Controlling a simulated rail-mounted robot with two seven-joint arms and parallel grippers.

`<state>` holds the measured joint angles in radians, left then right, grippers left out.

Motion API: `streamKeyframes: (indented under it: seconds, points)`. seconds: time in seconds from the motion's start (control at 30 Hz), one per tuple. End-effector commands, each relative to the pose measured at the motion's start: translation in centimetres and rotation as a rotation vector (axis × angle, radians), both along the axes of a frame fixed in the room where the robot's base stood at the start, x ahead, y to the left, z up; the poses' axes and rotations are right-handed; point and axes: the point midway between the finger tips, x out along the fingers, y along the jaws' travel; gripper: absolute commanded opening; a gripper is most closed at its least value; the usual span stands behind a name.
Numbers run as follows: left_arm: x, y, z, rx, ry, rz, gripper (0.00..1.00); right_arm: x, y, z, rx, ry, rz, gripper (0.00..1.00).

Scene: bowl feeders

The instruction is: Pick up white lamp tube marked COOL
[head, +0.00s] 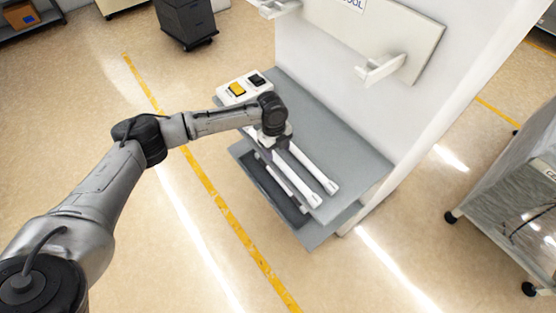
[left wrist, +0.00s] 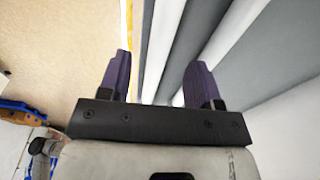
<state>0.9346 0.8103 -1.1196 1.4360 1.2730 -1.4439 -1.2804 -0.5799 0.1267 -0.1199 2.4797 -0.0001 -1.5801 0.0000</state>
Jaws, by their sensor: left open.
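Two white lamp tubes lie side by side on a grey shelf (head: 345,160), the right tube (head: 312,168) and the left tube (head: 295,180). No marking is legible on either tube. My left gripper (head: 274,142) is over their far end in the head view, partly hidden by its own wrist. In the left wrist view, the purple fingers (left wrist: 157,75) are open and empty. One tube (left wrist: 162,40) appears between the fingers, and the other (left wrist: 225,45) runs toward the right finger. I cannot tell the height gap. My right gripper is out of view.
A box (head: 243,86) with yellow and black switches stands at the shelf's far left. A dark lower tray (head: 262,178) sits below. A cart (head: 515,190) stands right.

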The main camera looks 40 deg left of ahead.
Motion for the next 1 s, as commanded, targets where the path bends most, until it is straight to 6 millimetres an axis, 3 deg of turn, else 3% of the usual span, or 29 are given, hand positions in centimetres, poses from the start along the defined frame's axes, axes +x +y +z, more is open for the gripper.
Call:
streamKeyframes:
  seconds: [0.33,0.7,1.0]
  points:
    - [0.0,-0.5,-4.1,0.001,0.001,0.000,0.58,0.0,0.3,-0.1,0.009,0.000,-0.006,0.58]
    - [-0.1,-0.6,-5.0,0.001,0.000,0.000,0.58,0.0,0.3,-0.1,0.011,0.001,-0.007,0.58]
    - [-0.1,-0.6,-4.9,0.001,0.000,0.000,0.31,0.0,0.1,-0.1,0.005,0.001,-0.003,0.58]
